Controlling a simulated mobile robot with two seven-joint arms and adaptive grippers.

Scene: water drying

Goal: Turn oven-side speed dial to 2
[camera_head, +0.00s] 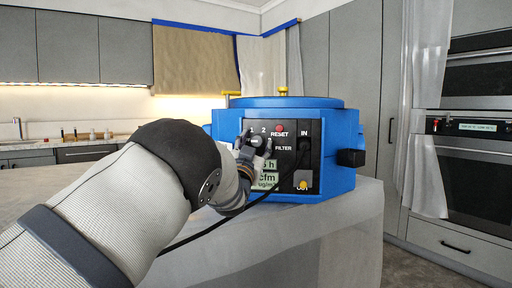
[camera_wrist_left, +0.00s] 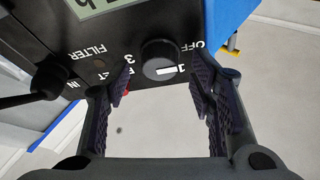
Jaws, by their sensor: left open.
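The blue machine (camera_head: 340,150) stands on a covered block and has a black control panel (camera_head: 310,130) facing me. Its round black speed dial (camera_head: 256,142) sits at the panel's upper left, partly hidden by my gripper. In the left wrist view the dial (camera_wrist_left: 160,58) shows upside down, with its white mark pointing toward the 1. My left gripper (camera_head: 255,148) is open at the dial. In the wrist view its fingers (camera_wrist_left: 160,84) lie on either side of the dial with gaps; contact cannot be seen. My right gripper is not in view.
A black cable (camera_head: 238,211) runs from the IN port (camera_head: 304,144) across the panel's front. A yellow piece (camera_head: 303,185) sits at the OUT port. The oven (camera_head: 475,180) is at the right. The covered block (camera_head: 330,235) is bare in front of the machine.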

